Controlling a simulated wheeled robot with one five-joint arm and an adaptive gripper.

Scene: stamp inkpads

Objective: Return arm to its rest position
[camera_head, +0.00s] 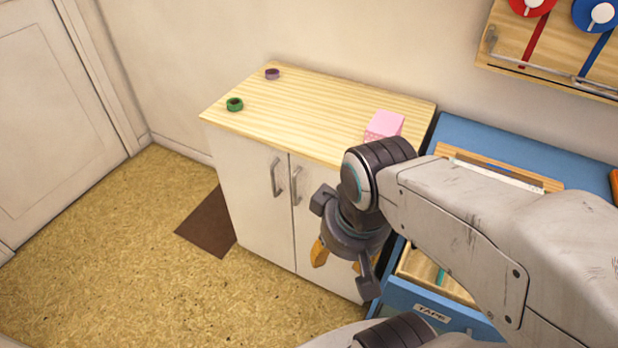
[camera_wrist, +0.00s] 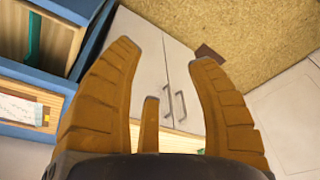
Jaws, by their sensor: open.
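My gripper (camera_head: 338,262) hangs at the end of my bent arm, in front of the white cabinet's doors and below its wooden top. In the wrist view its orange fingers (camera_wrist: 165,75) are spread apart with nothing between them. The cabinet doors show behind them. Part of the gripper is hidden by its own wrist in the head view.
A white cabinet (camera_head: 240,175) bears a green tape roll (camera_head: 235,104), a purple tape roll (camera_head: 272,73) and a pink box (camera_head: 384,125). A blue unit (camera_head: 455,130) with an open drawer labelled TAPE (camera_head: 432,314) stands close right.

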